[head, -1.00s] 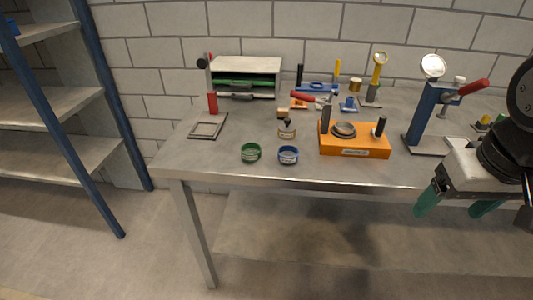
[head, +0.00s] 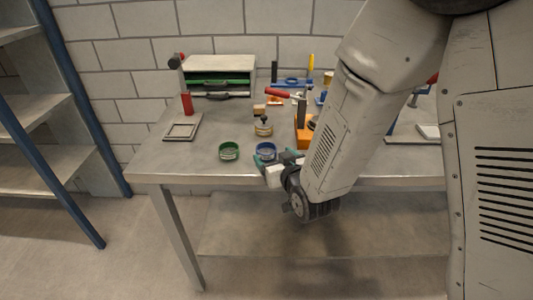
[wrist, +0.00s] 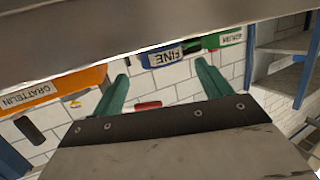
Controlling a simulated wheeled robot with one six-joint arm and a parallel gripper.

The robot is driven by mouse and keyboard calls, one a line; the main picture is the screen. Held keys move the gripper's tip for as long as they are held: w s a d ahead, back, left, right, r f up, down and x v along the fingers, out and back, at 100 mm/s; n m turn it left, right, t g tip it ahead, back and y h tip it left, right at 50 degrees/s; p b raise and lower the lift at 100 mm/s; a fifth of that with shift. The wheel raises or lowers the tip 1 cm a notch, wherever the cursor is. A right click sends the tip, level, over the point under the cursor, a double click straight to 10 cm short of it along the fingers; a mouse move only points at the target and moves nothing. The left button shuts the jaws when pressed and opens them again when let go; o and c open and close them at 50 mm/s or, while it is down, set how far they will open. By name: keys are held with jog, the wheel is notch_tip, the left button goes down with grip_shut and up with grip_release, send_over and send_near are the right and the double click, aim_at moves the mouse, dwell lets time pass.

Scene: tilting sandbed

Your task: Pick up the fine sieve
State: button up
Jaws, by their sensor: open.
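The fine sieve (head: 265,151) is a small blue ring near the front edge of the table. In the wrist view its blue side (wrist: 165,55) carries a white label reading FINE. My gripper (head: 275,163) is at the table's front edge, just in front of the blue sieve. In the wrist view my green fingers (wrist: 161,70) are apart with nothing between their tips, and the sieve shows beyond the gap, apart from them. My arm covers part of the table to the right of the sieve in the head view.
A green sieve (head: 229,151) stands just left of the blue one. A small jar (head: 263,126) is behind it. An orange box (head: 303,136) stands to the right, partly hidden by my arm. The table's metal front edge (head: 210,181) lies close to my gripper. The table's left front is clear.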

aim_at(263, 145)
jog(key=x, duration=0.8)
jog(key=shift+a+r, duration=0.15)
jog(key=shift+r, duration=0.05)
jog(key=shift+s, duration=0.1)
jog(key=c, duration=1.1)
